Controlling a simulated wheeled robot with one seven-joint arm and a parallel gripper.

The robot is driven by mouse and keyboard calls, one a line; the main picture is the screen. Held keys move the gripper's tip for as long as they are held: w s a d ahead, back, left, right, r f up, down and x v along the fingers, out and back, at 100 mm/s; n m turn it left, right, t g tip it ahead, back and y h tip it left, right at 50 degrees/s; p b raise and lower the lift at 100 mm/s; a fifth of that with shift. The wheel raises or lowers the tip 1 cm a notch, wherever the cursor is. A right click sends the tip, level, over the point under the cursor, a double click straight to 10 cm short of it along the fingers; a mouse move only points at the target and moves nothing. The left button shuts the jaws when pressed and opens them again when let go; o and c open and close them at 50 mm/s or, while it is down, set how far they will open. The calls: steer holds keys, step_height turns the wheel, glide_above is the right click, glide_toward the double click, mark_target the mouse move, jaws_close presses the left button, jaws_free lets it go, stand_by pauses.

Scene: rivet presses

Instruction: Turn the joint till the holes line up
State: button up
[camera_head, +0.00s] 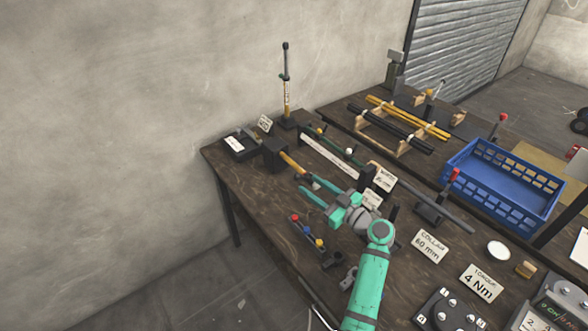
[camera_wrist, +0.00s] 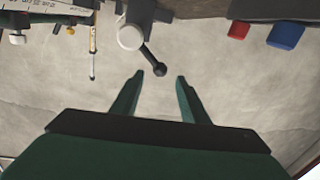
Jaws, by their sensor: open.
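My gripper (camera_head: 305,185) is open and empty above the left part of the dark wooden bench. In the head view a yellow bar (camera_head: 292,162) runs from a black block (camera_head: 275,151) toward its fingers; I cannot tell whether they touch. In the wrist view the two dark green fingers (camera_wrist: 160,76) stand apart. A short dark lever with a round end (camera_wrist: 158,68) shows between and just beyond the fingertips. It slants from a pale round part (camera_wrist: 130,37). I cannot make out the holes of the joint or their alignment.
A stand with red, yellow and blue knobs (camera_head: 307,231) is at the bench's near-left edge. An upright tool (camera_head: 286,85) stands at the back. Long bars on a rack (camera_head: 402,125), a blue crate (camera_head: 502,183) and a "COLLAR 60 mm" card (camera_head: 430,246) lie to the right.

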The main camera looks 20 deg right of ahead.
mark_target(301, 178)
steer(key=shift+x, duration=3.6)
